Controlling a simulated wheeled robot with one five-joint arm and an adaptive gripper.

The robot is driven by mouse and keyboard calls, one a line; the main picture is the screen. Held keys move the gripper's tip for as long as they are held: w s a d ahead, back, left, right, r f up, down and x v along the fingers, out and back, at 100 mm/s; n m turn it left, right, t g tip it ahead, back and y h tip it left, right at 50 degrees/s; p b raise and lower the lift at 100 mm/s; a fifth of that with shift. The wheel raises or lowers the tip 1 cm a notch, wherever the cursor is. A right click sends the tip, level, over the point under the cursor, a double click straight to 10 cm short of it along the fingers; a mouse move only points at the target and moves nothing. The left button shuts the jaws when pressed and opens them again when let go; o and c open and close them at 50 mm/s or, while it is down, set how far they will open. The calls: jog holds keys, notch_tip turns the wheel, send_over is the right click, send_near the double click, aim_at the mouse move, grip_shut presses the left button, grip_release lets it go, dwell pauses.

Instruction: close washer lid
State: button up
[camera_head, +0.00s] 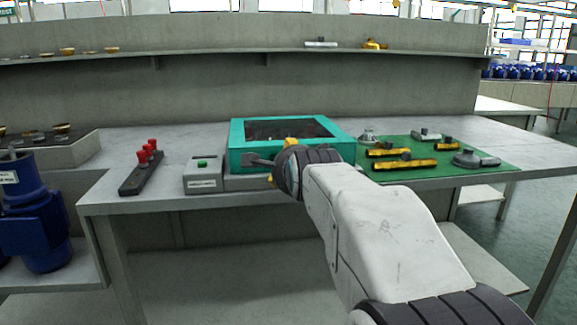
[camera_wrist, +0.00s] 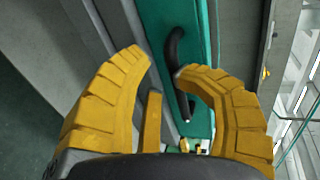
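The washer (camera_head: 240,138) is a teal box with a dark window on top, on a light grey base on the table. Its lid looks flat and level; I cannot tell whether a small gap is left under it. A black handle (camera_head: 259,160) sits on its front face and also shows in the wrist view (camera_wrist: 174,48). My gripper (camera_head: 281,161) is at the washer's front, just right of the handle. In the wrist view my yellow fingers (camera_wrist: 164,66) are apart. The right fingertip overlaps the middle of the handle; I cannot tell whether it touches. Nothing is held.
Left of the washer are a grey box with a green button (camera_head: 203,175) and a black strip with red knobs (camera_head: 142,170). On the right a green mat (camera_head: 480,160) bears yellow and grey parts. A blue pump (camera_head: 40,220) stands at the left. A shelf runs behind.

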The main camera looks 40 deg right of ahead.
jog(key=shift+o, duration=1.3)
jog(key=shift+w+f, duration=0.1)
jog(key=shift+f, duration=0.15)
jog(key=shift+r, duration=0.2)
jog(key=v, duration=0.7)
jog(key=shift+s, duration=0.25)
